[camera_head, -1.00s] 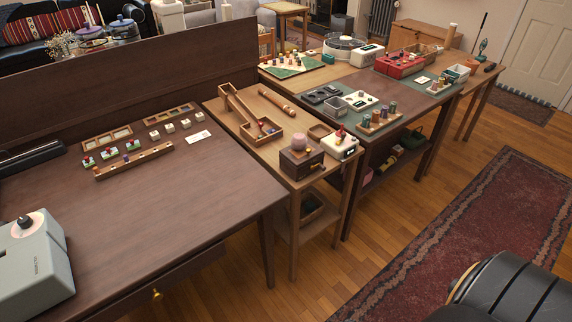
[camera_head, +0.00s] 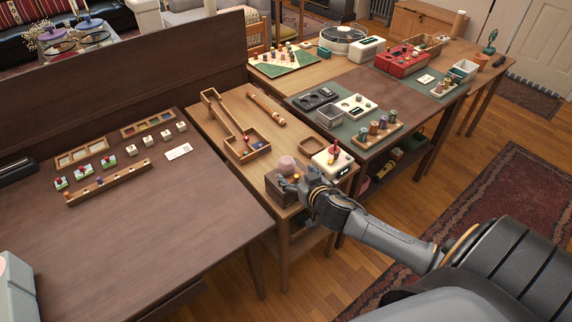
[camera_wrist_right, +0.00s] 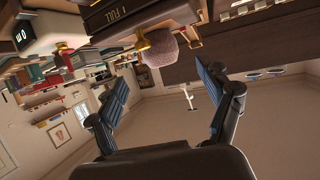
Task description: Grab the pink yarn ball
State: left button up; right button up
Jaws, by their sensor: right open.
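The pink yarn ball (camera_head: 287,165) sits on top of a dark wooden box (camera_head: 281,187) near the front edge of the middle table. In the right wrist view the ball (camera_wrist_right: 158,48) shows as a fuzzy pink lump against the dark box (camera_wrist_right: 140,17), ahead of the fingers. My right gripper (camera_head: 290,184) is at the box's right front side, just below and in front of the ball. In the wrist view its two fingers (camera_wrist_right: 163,84) are spread apart with nothing between them. The gripper covers part of the box in the head view. My left gripper is not in view.
A cream device (camera_head: 333,160) with a red knob stands close to the right of the box and gripper. A wooden ramp with a tray (camera_head: 247,148) lies behind the box. The left table (camera_head: 190,210) has wide bare space in front.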

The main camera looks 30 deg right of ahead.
aim_at(290, 168)
jog(key=x, duration=0.3)
jog(key=shift+w+d+f, duration=0.1)
jog(key=shift+d, duration=0.05)
jog(key=shift+w+f, duration=0.15)
jog(key=shift+w, duration=0.35)
jog(key=p+x, duration=0.1)
jog(key=x, duration=0.3)
jog(key=shift+f, duration=0.1)
jog(key=shift+w+f, duration=0.2)
jog(key=shift+w, duration=0.2)
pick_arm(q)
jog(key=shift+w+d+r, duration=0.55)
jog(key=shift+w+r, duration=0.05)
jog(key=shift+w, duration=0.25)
pick_arm(e)
jog(key=shift+c, duration=0.2)
jog(key=c, duration=1.2)
jog(key=shift+r, duration=0.1)
